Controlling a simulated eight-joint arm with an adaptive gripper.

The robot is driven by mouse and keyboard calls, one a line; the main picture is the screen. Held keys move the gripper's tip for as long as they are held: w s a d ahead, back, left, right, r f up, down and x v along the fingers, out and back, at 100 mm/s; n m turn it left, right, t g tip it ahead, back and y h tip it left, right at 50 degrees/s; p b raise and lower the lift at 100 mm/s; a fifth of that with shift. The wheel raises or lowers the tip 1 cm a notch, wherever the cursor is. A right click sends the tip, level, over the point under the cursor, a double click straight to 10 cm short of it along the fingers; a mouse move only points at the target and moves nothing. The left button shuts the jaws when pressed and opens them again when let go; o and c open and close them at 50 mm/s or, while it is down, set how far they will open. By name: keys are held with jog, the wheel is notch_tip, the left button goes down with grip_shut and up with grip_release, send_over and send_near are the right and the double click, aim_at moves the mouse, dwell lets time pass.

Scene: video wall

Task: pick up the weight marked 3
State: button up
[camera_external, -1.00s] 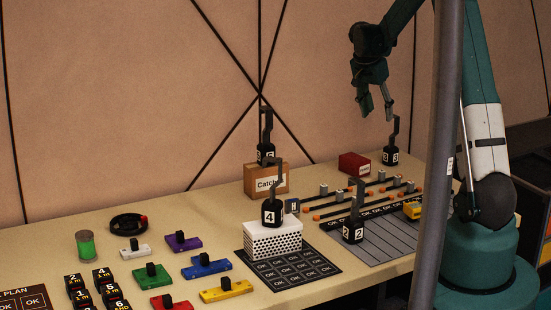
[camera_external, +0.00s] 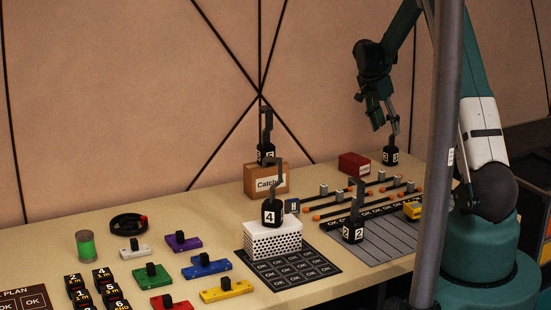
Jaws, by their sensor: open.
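The weight marked 3 (camera_external: 390,157) is a small black hooked block with a white label, standing upright at the back right of the table; its label is small and hard to read. My gripper (camera_external: 385,125) is open and points down just above it, with the fingers close to the top of the hook. I cannot tell whether the hook is between the fingers or whether they touch it. Other hooked black weights stand apart: one marked 4 (camera_external: 271,213) on a white perforated box, one marked 2 (camera_external: 352,232), and one (camera_external: 266,153) on the cardboard box.
A dark red box (camera_external: 354,164) stands just left of the weight. Slider rails (camera_external: 345,198) lie in front of it, near a grey striped mat (camera_external: 385,240). The cardboard box (camera_external: 265,182) is further left. A grey pole (camera_external: 443,150) crosses the view in front of my arm.

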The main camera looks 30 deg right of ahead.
aim_at(391, 148)
jog(key=shift+x, duration=1.25)
jog(key=shift+f, duration=0.1)
jog(key=shift+b+x, duration=0.7)
jog(key=shift+x, duration=1.9)
jog(key=shift+s, duration=0.1)
jog(key=shift+c, duration=0.4)
grip_shut()
jog(key=shift+r+p, duration=0.8)
jog(key=shift+r, duration=4.3)
